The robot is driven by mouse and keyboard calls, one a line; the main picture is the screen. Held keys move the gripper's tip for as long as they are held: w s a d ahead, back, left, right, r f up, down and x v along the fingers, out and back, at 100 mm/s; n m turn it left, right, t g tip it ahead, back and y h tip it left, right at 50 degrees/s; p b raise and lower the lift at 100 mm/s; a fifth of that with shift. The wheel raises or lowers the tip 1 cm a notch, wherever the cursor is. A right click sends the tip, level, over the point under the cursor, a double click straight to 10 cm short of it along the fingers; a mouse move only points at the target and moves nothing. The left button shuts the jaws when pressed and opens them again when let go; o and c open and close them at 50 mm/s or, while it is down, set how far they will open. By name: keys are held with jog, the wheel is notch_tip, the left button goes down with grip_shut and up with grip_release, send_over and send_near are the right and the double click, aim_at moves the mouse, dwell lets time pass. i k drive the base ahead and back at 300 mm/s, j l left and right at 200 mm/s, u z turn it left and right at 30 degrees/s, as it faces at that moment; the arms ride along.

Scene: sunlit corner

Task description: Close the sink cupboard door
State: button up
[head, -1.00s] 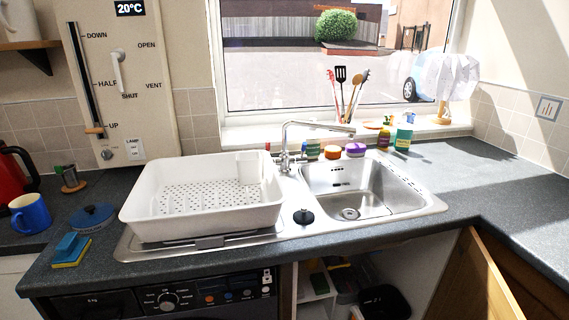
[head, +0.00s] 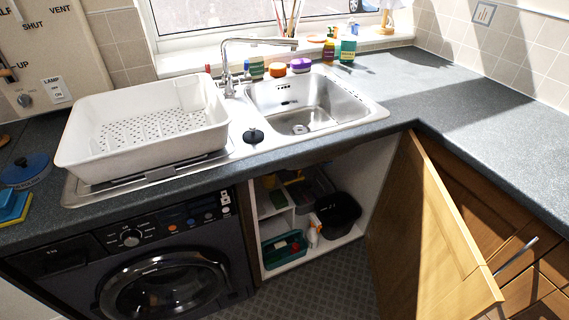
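The sink cupboard door (head: 428,235) is a wooden panel standing wide open, swung out to the right of the cupboard opening. My gripper is not in view.
The sink (head: 300,105) and a white dish rack (head: 145,130) sit on the dark worktop above. A dark washing machine (head: 150,270) stands left of the cupboard. Wooden drawers are at the right. The patterned floor (head: 325,282) before the cupboard looks clear.

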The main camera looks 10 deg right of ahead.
aim_at(426, 263)
jog(key=k+l, duration=0.1)
jog(key=l, duration=0.2)
jog(key=k+l, duration=0.15)
jog(key=l, duration=0.2)
jog(key=k+l+z, duration=0.1)
jog(key=l, duration=0.2)
jog(key=k+l, duration=0.15)
jog(key=l, duration=0.15)
